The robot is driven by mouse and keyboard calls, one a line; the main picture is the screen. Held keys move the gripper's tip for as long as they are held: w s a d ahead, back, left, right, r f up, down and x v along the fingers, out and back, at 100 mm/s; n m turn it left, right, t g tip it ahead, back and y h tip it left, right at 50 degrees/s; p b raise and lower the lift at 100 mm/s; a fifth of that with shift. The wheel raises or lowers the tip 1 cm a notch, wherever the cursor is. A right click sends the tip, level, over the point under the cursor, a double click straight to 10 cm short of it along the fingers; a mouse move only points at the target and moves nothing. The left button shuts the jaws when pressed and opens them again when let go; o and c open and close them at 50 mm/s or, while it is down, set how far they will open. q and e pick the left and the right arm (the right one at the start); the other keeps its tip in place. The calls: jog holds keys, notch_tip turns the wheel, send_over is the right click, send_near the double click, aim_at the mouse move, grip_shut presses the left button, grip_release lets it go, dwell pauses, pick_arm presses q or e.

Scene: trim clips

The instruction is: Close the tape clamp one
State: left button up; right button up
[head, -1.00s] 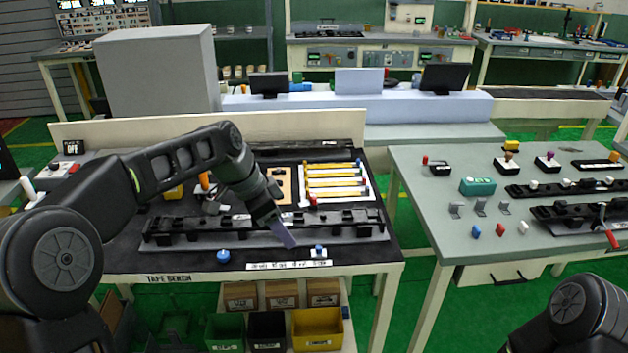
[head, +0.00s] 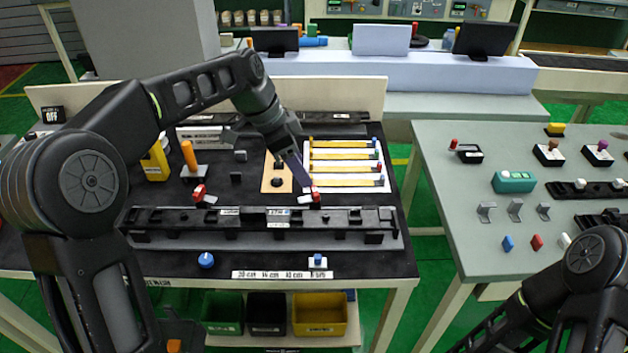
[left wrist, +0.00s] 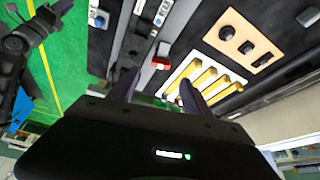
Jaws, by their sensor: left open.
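Two small red-topped clamps stand along the back edge of a long black rail (head: 180,233): a left clamp (head: 199,192) and a right clamp (head: 316,196). I cannot read which is number one. My left gripper (head: 300,176) is open and empty. In the head view it points down just behind and left of the right clamp, near the tan panel; I cannot tell whether it touches anything. In the left wrist view, my left gripper (left wrist: 157,90) has its fingers spread, with a red-topped clamp (left wrist: 160,63) beyond the gap. My right gripper is out of view.
Yellow strips lie in a white rack (head: 345,187) beside the tan panel (head: 274,186). A blue knob (head: 206,260) and a blue-topped switch (head: 317,261) sit at the front edge. A grey table (head: 452,215) with parts stands at right. Bins stand below.

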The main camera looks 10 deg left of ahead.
aim_at(314, 190)
pick_arm(q)
jog(key=shift+p+x, duration=0.7)
jog(key=shift+x, duration=3.25)
grip_shut()
